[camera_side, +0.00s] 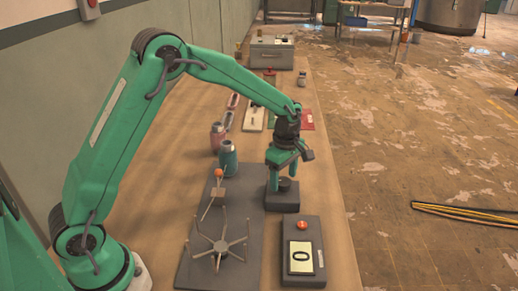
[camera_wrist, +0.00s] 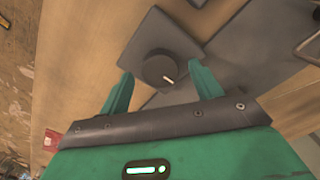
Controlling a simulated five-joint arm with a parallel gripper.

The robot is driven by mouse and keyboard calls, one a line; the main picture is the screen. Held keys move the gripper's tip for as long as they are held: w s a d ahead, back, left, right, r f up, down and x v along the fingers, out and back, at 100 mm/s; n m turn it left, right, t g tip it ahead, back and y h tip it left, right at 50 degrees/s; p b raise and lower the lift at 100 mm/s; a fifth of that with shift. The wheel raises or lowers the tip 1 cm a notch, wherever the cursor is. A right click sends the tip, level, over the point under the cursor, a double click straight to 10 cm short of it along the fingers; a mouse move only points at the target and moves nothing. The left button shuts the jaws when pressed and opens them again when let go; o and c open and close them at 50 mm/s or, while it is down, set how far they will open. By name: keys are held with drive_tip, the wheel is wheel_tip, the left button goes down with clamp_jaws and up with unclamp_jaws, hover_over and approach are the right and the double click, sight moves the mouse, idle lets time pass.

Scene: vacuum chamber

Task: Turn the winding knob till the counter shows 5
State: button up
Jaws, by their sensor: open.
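The winding knob (camera_wrist: 159,68) is a dark round knob with a white mark, on a dark square base. In the side view the knob (camera_side: 286,184) sits on its base (camera_side: 281,201), partly behind my gripper. The counter (camera_side: 299,257) is a white display showing 0, on a dark box with a red button (camera_side: 302,225). My gripper (camera_side: 283,184) is open and points down at the knob. In the wrist view the two green fingers (camera_wrist: 162,88) stand on either side of the knob, apart from it. The knob's white mark points to the lower right.
A dark plate with a spoked wheel (camera_side: 221,247) and an orange-tipped lever (camera_side: 218,173) lies left of the knob. A grey box (camera_side: 271,52) stands at the far end. The bench's right edge is close to the counter box.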

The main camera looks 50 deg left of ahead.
drive_tip(key=shift+f, duration=0.4)
drive_tip(key=c, duration=1)
drive_tip(key=shift+o, duration=0.2)
drive_tip(key=shift+m, duration=0.5)
